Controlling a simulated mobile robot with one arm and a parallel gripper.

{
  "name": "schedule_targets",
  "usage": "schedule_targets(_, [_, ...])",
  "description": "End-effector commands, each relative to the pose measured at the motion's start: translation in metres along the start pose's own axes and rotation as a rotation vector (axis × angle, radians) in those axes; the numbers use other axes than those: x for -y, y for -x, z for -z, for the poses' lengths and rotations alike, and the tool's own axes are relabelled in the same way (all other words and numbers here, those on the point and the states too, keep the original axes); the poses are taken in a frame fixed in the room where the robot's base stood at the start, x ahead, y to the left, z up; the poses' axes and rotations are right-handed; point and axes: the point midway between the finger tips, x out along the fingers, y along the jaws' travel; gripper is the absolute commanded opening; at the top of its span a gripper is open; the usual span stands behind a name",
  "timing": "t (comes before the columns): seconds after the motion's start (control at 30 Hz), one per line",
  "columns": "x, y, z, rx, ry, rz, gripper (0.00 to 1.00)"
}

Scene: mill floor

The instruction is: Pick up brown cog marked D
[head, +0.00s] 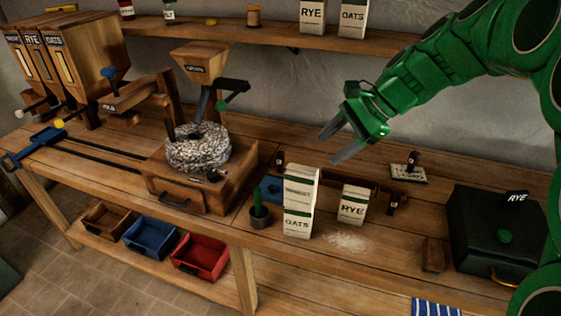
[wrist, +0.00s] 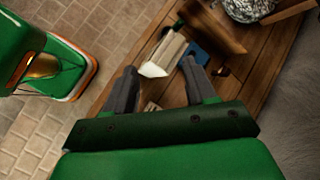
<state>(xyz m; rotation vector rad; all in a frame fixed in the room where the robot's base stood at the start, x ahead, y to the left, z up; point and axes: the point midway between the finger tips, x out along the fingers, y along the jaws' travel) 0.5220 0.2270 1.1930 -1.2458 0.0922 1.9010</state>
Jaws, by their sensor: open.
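I cannot make out a brown cog marked D in either view. My gripper (head: 338,142) is open and empty, above the bench behind the cartons. In the wrist view its two dark fingers (wrist: 160,70) are apart, with a pale carton (wrist: 168,50) and a blue thing (wrist: 197,53) beyond them.
A mill with a round stone (head: 198,148) stands left, a dark green RYE box (head: 490,225) right. A shelf (head: 270,38) runs behind. Open bins (head: 200,257) sit below.

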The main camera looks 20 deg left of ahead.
Motion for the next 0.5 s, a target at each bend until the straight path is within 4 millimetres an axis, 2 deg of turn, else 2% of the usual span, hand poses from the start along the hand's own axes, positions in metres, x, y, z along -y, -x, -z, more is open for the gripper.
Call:
schedule_targets(0.1, [0.030,-0.008,0.011,0.037,-0.063,0.038,0.55])
schedule_targets(0.5, [0.119,-0.034,0.048,0.172,-0.288,0.155,0.55])
